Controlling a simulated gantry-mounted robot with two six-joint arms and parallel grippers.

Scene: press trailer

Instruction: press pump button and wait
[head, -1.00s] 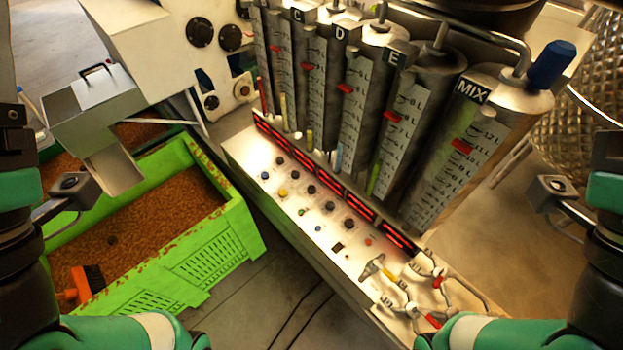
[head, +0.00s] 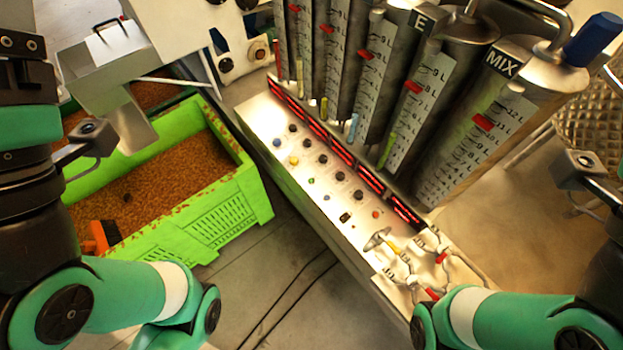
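The control panel (head: 262,118) is a long pale metal ledge running diagonally through the middle of the head view. It carries several black knobs or buttons (head: 323,160), blue and yellow ones near its far end (head: 294,160), a small green one (head: 311,181) and a red button (head: 376,214). I cannot tell which one is the pump button. My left gripper (head: 98,140) is at the left, over the green crate's side and well apart from the panel. My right gripper (head: 583,160) is at the right edge, right of the MIX cylinder. Finger openings are unclear.
Tall graduated cylinders with red markers, including the MIX cylinder (head: 484,135), stand behind the panel. Tools with red handles (head: 432,294) lie on its near end. A green crate (head: 215,222) of brown grain with an orange brush (head: 100,238) stands left. Floor between crate and panel holds cables.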

